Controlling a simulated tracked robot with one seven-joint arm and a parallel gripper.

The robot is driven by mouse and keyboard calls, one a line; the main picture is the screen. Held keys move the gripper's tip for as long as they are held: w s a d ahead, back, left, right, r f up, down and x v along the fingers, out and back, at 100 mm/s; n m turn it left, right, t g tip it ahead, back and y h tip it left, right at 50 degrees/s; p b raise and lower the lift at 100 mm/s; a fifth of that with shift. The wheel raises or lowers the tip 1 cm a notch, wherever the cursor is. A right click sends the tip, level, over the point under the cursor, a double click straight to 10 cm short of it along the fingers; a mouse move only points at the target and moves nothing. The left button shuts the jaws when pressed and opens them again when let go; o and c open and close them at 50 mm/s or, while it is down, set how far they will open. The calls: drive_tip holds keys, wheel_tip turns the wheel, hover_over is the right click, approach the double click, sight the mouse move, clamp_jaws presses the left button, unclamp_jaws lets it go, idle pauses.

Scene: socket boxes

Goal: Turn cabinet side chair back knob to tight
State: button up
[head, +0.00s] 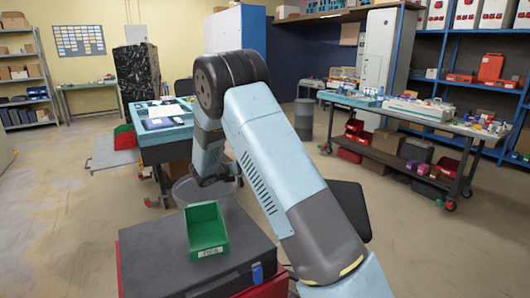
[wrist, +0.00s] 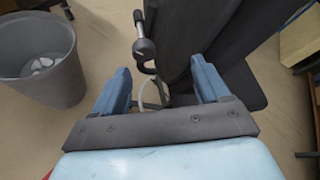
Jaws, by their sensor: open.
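In the wrist view, a round black knob (wrist: 145,48) sits on a short metal stem beside a dark chair (wrist: 230,45), whose large dark panel fills the upper right. My gripper (wrist: 158,76) is open, with one blue finger on each side. The knob lies ahead, between the fingers' lines and nearer the left one; no contact shows. In the head view my gripper (head: 212,181) is small and partly hidden, above the grey bin. A dark padded chair part (head: 350,205) shows behind my arm. The knob cannot be made out there.
A grey waste bin (wrist: 38,58) with crumpled paper stands left of the knob. A green tray (head: 207,230) sits on a dark case (head: 150,255) in front. A blue-topped workbench (head: 165,125) stands behind the gripper. Open floor lies at the left.

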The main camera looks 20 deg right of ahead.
drive_tip(key=s+d+r+m+g, duration=0.1)
drive_tip(key=s+d+r+m, duration=0.2)
drive_tip(key=s+r+m, duration=0.2)
drive_tip(key=s+d+r+m+g+y, duration=0.1)
drive_tip(key=s+d+r+m+g, duration=0.1)
drive_tip(key=s+d+r+m, duration=0.2)
drive_tip(key=shift+s+d+r+m, duration=0.25)
drive_tip(key=shift+s+r+m, duration=0.45)
drive_tip(key=shift+s+r, duration=1)
drive_tip(key=shift+w+r+g, duration=0.1)
drive_tip(key=shift+g, duration=0.2)
